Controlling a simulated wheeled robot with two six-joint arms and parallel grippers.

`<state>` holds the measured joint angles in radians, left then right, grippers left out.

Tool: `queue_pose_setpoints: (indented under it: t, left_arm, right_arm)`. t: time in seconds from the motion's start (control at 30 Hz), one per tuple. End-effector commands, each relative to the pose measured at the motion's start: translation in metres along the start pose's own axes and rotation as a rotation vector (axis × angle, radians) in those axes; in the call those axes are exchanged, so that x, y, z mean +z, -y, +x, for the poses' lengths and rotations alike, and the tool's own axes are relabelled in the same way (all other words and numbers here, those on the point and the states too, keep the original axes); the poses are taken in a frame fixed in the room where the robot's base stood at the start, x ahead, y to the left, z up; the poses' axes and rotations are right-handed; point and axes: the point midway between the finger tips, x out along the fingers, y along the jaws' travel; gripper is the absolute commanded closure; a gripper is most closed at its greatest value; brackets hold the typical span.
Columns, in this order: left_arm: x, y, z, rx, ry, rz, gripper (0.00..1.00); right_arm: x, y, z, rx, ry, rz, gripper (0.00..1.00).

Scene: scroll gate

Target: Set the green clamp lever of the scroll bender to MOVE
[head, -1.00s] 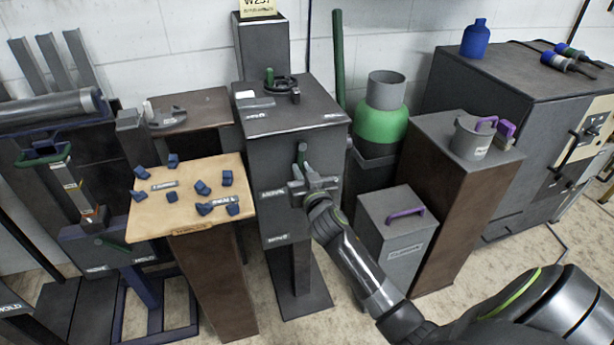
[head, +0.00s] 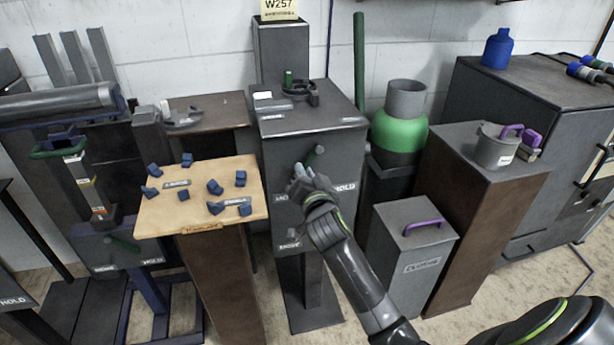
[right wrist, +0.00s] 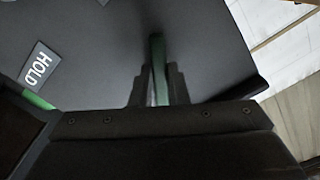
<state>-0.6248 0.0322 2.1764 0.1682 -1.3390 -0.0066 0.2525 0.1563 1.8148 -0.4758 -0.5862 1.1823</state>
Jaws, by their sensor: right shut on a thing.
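The scroll bender (head: 265,165) is the dark grey pedestal in the middle of the head view, with a round fixture on top. Its green clamp lever (head: 315,155) is on the front panel, its visible end leaning up and right. My right gripper (head: 304,175) is at the panel, shut on the lever and hiding part of it. In the right wrist view the green lever (right wrist: 158,68) stands between the two fingers (right wrist: 158,88). A HOLD label (head: 344,187) is right of the gripper; a partly hidden label (head: 281,198) is on the left. My left gripper is not in view.
A wooden-topped stand (head: 160,215) with several blue blocks is close on the left. A grey box with a purple handle (head: 420,228) and a green cylinder (head: 400,132) are on the right. Another station with a green lever (head: 124,244) is at far left.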

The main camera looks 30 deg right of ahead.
Motion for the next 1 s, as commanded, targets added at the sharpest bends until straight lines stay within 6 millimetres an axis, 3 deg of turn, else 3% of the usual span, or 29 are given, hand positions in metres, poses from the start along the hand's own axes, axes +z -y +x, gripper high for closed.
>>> queue_pose_setpoints:
  t: [0.47,0.5,0.63,1.0]
  left_arm:
    - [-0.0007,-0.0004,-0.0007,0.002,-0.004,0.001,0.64]
    - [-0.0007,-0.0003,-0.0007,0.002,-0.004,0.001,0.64]
    - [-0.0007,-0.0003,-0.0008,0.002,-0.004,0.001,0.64]
    - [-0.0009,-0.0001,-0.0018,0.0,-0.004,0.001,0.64]
  right_arm:
    - [0.0012,0.0004,-0.0003,0.002,0.003,0.019,1.0]
    - [0.0012,0.0005,-0.0003,0.002,0.003,0.019,0.82]
    - [0.0009,0.0006,-0.0002,0.001,0.002,0.017,0.65]
    - [0.0006,0.0006,-0.0042,0.001,0.002,0.015,0.64]
